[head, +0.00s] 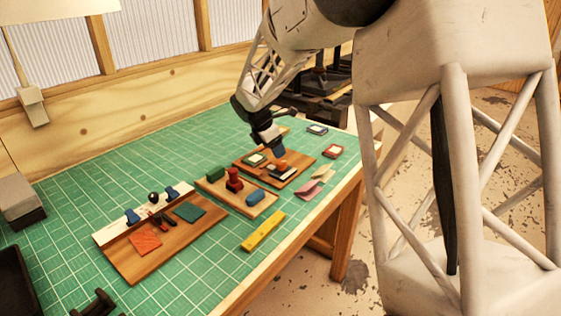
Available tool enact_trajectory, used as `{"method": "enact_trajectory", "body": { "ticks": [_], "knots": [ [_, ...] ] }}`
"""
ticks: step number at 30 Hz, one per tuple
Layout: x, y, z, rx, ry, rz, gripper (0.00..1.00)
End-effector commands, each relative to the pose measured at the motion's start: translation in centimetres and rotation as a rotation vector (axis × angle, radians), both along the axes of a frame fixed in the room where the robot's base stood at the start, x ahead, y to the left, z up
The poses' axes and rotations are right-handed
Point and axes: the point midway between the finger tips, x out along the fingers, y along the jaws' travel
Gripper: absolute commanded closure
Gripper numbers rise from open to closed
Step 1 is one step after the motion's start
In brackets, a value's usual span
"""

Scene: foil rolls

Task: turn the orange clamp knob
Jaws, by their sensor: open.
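A small orange knob (282,164) stands on a dark and pale clamp piece (281,172) on a wooden board (303,167) near the right side of the green table mat. The fingertips are small and partly hide the space behind the knob.
Left of that board is another board (262,209) with a red stamp (234,180), a green block (216,173) and a blue block (256,197). A yellow bar (262,232) and pink sheets (308,190) lie in front. A larger board (122,264) is further left.

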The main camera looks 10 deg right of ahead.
Motion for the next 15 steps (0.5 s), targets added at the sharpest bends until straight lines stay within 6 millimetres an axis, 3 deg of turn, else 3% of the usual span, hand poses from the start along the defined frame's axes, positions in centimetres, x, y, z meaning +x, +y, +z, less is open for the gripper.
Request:
{"method": "enact_trajectory", "body": {
  "ticks": [15],
  "knots": [
    [0.8,-2.1,-5.3,-0.001,0.002,-0.002,0.36]
  ]
}}
